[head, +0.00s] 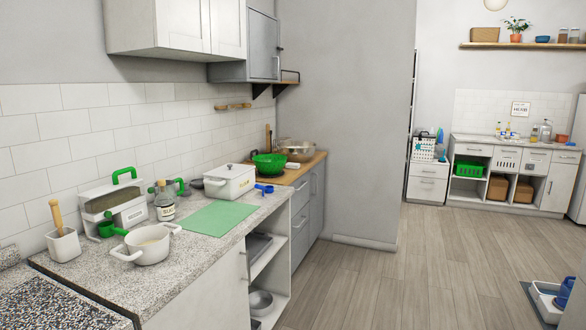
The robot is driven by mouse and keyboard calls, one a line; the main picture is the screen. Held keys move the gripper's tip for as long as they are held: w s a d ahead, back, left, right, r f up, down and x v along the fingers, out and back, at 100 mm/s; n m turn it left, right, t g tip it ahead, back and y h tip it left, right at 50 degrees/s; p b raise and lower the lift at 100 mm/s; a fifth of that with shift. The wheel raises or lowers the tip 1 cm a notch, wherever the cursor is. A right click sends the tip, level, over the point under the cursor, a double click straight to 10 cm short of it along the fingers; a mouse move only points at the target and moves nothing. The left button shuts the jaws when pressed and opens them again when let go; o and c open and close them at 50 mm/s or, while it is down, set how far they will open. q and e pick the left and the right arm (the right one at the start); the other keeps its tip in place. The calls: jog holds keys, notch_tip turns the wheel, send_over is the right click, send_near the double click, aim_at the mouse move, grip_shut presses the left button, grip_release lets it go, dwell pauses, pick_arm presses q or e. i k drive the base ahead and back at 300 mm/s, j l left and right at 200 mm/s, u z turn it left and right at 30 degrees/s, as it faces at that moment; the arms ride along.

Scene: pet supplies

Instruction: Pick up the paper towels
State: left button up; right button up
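I cannot make out any paper towels in the head view. Neither of my grippers shows in this view. Items on the far counter (516,143) are too small to tell apart with certainty; among them are bottles and a small sign (520,109).
A speckled counter (205,247) on the left holds a white pot (150,246), a bottle (165,207), a lidded white box (229,182) and a green mat (208,218). A grey wall (350,140) juts out mid-view. Wooden floor (420,270) is clear; a tray (546,300) lies right.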

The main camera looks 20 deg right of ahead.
aim_at(295, 166)
jog(key=i+l+z, duration=0.8)
jog(key=i+z, duration=0.6)
jog(key=i, duration=1.5)
jog(key=i+l+u, duration=0.1)
jog(key=i+u, duration=0.2)
jog(key=i, duration=0.2)
jog(key=i+l+u, duration=0.3)
jog(key=i, duration=0.25)
jog(key=i+l+u, duration=0.2)
jog(key=i+u, duration=0.15)
jog(key=i, duration=0.15)
